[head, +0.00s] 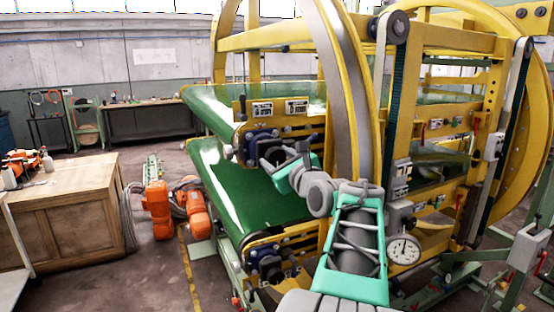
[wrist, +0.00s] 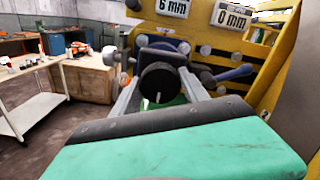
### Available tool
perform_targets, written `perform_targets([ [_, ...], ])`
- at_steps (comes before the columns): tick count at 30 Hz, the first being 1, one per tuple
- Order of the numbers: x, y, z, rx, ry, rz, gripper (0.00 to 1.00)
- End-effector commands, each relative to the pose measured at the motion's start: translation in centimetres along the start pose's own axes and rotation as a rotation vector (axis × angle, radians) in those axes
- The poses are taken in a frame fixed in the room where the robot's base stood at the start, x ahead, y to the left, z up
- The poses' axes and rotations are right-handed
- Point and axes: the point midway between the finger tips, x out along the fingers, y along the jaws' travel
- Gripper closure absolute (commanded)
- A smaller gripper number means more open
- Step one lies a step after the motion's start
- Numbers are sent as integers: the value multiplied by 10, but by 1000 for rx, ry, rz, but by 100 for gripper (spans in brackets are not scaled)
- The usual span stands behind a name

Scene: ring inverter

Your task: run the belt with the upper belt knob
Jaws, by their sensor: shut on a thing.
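The ring inverter is a yellow machine with two green belts, the upper belt (head: 225,105) and the lower belt (head: 235,185). In the head view my gripper (head: 272,157) reaches the blue mount at the upper belt's end, and the knob is mostly hidden there. A lower knob (head: 268,265) sits at the lower belt's end.
A wooden cabinet (head: 70,210) stands at the left, with orange items on top. An orange robot-like device (head: 160,210) stands on the floor beside the lower belt.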

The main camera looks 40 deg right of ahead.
Motion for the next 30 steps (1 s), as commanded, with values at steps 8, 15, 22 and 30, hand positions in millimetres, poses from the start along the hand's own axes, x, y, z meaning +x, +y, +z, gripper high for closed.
perform_targets([
  [8,0,0,0,-9,0,-1,88],
  [15,0,0,-1,-81,0,-1,88],
  [22,0,1,-2,-242,0,-1,88],
  [30,0,1,-2,-495,-1,-2,88],
])
